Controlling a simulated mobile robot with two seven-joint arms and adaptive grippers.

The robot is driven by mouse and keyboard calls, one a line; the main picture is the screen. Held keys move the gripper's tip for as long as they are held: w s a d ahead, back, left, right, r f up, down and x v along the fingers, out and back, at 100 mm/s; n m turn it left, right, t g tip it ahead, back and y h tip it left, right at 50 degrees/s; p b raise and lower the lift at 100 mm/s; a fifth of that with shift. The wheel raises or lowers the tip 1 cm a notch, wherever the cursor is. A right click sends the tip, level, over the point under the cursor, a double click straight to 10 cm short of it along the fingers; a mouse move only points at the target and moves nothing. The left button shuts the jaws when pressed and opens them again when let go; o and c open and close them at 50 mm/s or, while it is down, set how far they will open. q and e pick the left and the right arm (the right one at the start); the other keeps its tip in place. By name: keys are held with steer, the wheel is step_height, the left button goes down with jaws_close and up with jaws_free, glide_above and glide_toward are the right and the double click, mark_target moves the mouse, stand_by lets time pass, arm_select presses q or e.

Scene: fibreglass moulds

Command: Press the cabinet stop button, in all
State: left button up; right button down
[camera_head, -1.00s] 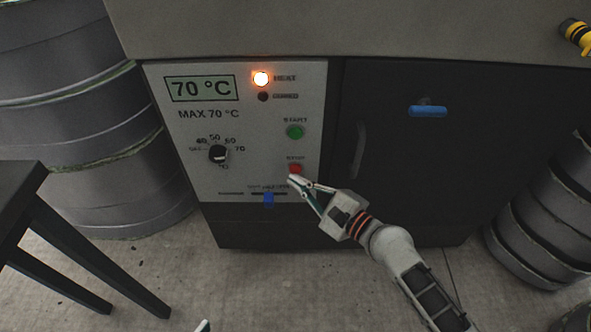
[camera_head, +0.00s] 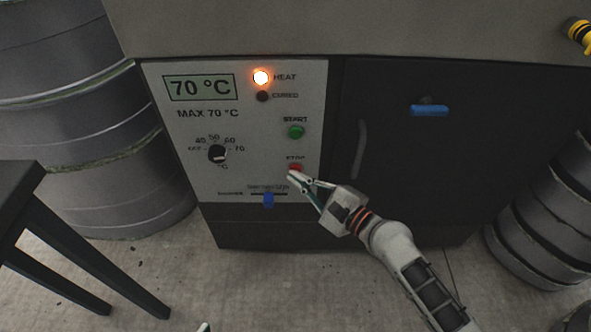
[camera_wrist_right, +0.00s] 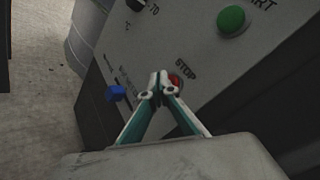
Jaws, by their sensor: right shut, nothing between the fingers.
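The red stop button (camera_head: 295,168) sits on the cabinet's pale control panel (camera_head: 190,120), under the word STOP. My right gripper (camera_head: 292,175) is shut and empty, its fingertips at the lower edge of the button. In the right wrist view the red button (camera_wrist_right: 176,80) shows partly behind the closed fingertips (camera_wrist_right: 157,85). I cannot tell whether they touch it. The orange HEAT lamp (camera_head: 261,77) is lit, the CURED lamp (camera_head: 263,96) is dark, and the display (camera_head: 200,87) reads 70 °C. A small tip at the bottom edge may be my left gripper (camera_head: 204,326).
The green START button (camera_head: 296,132) is just above the stop button. A dial (camera_head: 217,153) and a blue slider (camera_head: 268,199) are on the same panel. The dark door with a blue handle (camera_head: 429,111) is to the right. A dark table (camera_head: 20,190) stands at the left.

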arm_select(q)
steer(key=shift+s+f, duration=0.1)
steer(key=shift+f, duration=0.1)
arm_select(e)
steer(key=shift+w, duration=0.2)
arm_select(q)
steer(key=shift+r, duration=0.15)
arm_select(e)
steer(key=shift+s, duration=0.1)
arm_select(q)
steer(key=shift+w+r, duration=0.2)
steer(key=shift+r, duration=0.1)
arm_select(e)
steer(key=shift+s, duration=0.7)
steer(key=shift+s, duration=0.1)
arm_select(q)
steer(key=shift+w+r+p, duration=0.2)
steer(key=shift+r+p, duration=0.15)
steer(key=shift+r, duration=0.15)
steer(key=shift+w+r+p, duration=0.15)
steer(key=shift+r+p, duration=0.2)
steer(key=shift+r, duration=0.15)
arm_select(e)
steer(key=shift+s, duration=2.4)
